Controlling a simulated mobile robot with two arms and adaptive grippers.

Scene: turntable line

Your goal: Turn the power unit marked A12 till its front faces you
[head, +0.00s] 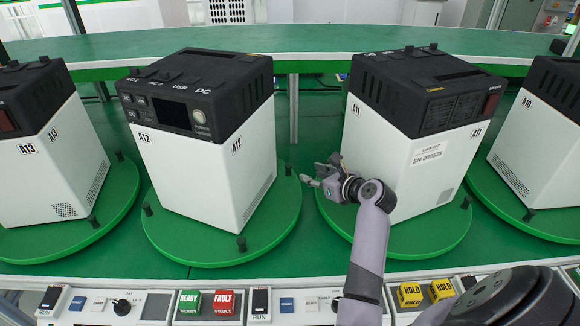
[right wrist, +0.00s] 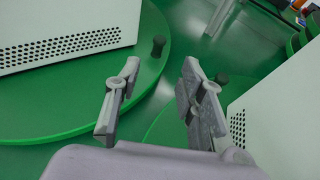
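The power unit A12 (head: 185,175) is a white box with a black top. It stands on a round green turntable (head: 180,245). Its dark panel with display and knob (head: 170,112) faces toward me but angled to the left; a side with a vent faces right. Dark pegs stand on the turntable rim, one at its right (head: 288,169). My right gripper (head: 318,178) is open and empty, just right of that peg, between A12 and A11. In the right wrist view its fingers (right wrist: 160,100) are spread, with a peg (right wrist: 157,46) beyond them. My left gripper is not in view.
Power unit A11 (head: 385,150) on its turntable (head: 440,235) is close to my right gripper. A13 (head: 60,165) stands left, A10 (head: 545,150) right. A front rail carries READY (head: 189,302), FAULT (head: 224,302) and HOLD (head: 410,294) buttons. A green counter (head: 320,40) runs behind.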

